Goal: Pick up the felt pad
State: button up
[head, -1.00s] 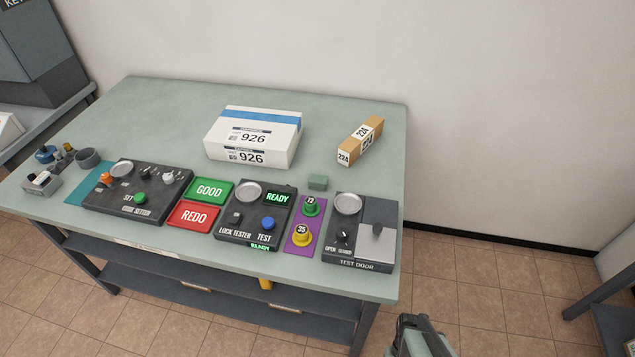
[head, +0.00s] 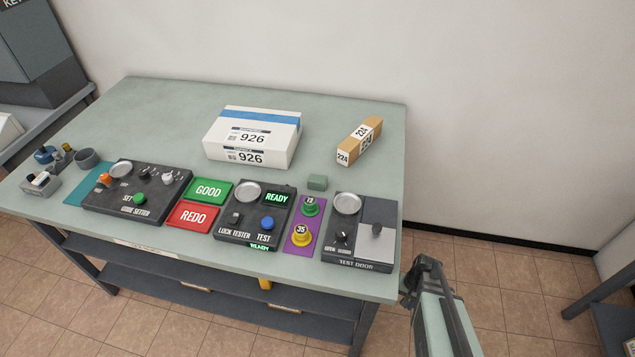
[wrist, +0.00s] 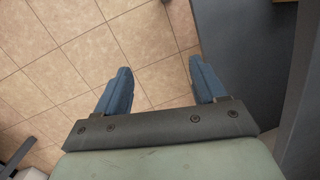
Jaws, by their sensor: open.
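A small grey-green block (head: 317,182), which looks like the felt pad, lies on the table behind the purple mat with the green and yellow knobs. My gripper (head: 424,270) is off the table's right front corner, to the right of and nearer than the pad. In the wrist view my gripper (wrist: 160,80) is open, with two blue-grey fingers apart and only floor tiles between them. The pad is not in the wrist view.
The test door panel (head: 358,232) and lock tester (head: 254,216) flank the purple mat (head: 301,238). A white parcel (head: 252,138) and a tan box (head: 360,141) stand behind the pad. The table's right edge lies between my gripper and the pad.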

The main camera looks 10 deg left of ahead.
jog(key=w+d+r+m+t, duration=0.1)
jog(key=w+r+t, duration=0.1)
jog(key=w+r, duration=0.6)
jog(key=w+d+r+m+t+y, duration=0.15)
jog(key=w+r, duration=0.25)
jog(key=w, duration=0.8)
jog(key=w+r+m+t, duration=0.25)
jog(key=w+r, duration=0.35)
jog(key=w, duration=0.4)
jog(key=w+a+r+m+t+y, duration=0.15)
jog(key=w+a+r+m, duration=0.35)
jog(key=r, duration=0.6)
jog(key=w+a+r+m+t+y, duration=0.1)
jog(key=w+a+r+m+t, duration=0.1)
jog(key=w+r, duration=0.65)
jog(key=w+a+r+m+t+y, duration=0.2)
jog(key=w+a+r+m, duration=0.2)
jog(key=r, duration=1)
jog(key=s+a+r+m+y, duration=0.1)
jog(key=s+a+r+m, duration=0.1)
jog(key=a+r, duration=0.5)
jog(key=n+g+h, duration=0.2)
jog(key=g+h, duration=0.4)
jog(key=g, duration=0.4)
send_over(319, 179)
jog(key=d, duration=0.3)
notch_tip(319, 179, down, 8)
jog(key=shift+x, duration=6.25)
jog(key=shift+s, duration=0.15)
